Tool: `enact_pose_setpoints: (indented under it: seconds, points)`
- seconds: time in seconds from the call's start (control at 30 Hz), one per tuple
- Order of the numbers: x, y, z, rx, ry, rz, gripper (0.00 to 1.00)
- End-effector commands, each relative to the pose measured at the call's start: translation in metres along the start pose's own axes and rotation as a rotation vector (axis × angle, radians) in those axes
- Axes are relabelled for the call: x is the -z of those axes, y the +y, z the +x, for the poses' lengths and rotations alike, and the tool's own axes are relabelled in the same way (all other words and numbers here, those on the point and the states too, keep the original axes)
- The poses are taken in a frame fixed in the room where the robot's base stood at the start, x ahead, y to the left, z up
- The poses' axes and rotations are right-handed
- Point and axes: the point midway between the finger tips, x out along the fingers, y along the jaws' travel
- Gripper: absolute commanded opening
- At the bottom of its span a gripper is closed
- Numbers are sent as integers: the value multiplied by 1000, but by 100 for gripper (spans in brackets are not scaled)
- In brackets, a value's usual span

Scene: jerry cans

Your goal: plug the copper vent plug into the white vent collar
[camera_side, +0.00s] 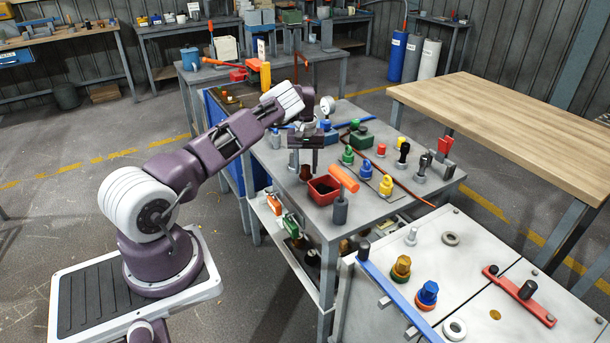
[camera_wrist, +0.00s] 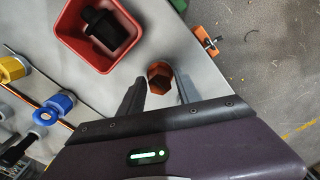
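The copper vent plug (camera_wrist: 160,78) is a small brown hexagonal piece. It also shows in the side view (camera_side: 306,173), low on the grey bench beside a red tray. My gripper (camera_wrist: 162,82) points down over it with its two fingers apart, one on each side of the plug. In the side view my gripper (camera_side: 304,170) has its fingertips just above or around the plug; contact cannot be told. A pale ring, likely the white vent collar (camera_side: 455,329), lies on the light-coloured top in the right foreground. A greyer ring (camera_side: 450,239) sits farther back on it.
The red tray (camera_side: 323,190) beside my gripper holds a black piece (camera_wrist: 104,31). Several coloured plugs fill the bench's right part. A blue bar (camera_side: 395,300) edges the light top, which carries gold and blue plugs.

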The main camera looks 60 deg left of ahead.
Motion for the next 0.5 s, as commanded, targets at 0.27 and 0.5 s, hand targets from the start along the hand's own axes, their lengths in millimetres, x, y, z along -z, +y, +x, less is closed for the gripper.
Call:
enact_pose_setpoints:
  seconds: [0.27,0.5]
  points:
    - [0,0,0,0,0,0,20]
    - [0,0,-2,0,0,0,0]
